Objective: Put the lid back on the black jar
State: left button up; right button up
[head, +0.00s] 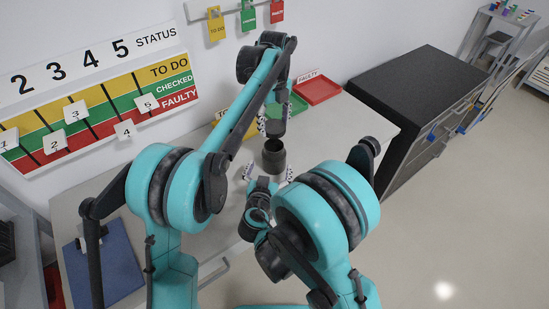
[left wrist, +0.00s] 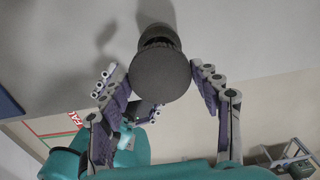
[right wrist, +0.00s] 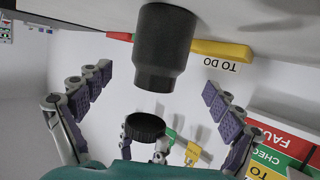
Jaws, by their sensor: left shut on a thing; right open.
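The black jar (head: 274,158) stands upright on the grey table, its dark open mouth showing in the head view. My left gripper (head: 274,124) is shut on the dark round lid (head: 275,128) and holds it above the jar, apart from it. In the left wrist view the lid (left wrist: 160,75) sits between the fingers and partly hides the jar (left wrist: 155,34). In the inverted right wrist view the lid (right wrist: 145,125) hangs clear of the jar mouth, slightly to the left. My right gripper (head: 268,173) is open, low at the jar's near side, with the jar (right wrist: 166,45) between its spread fingers in view.
A red tray (head: 318,91) and a green tray (head: 298,105) lie at the back of the table, with a yellow one partly hidden. A blue clipboard (head: 105,268) lies front left. A dark-topped cabinet (head: 420,85) stands to the right. The status board (head: 95,100) is on the wall.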

aim_at(276, 149)
jog(key=x, duration=1.2)
jog(key=shift+d, duration=0.1)
jog(key=c, duration=1.9)
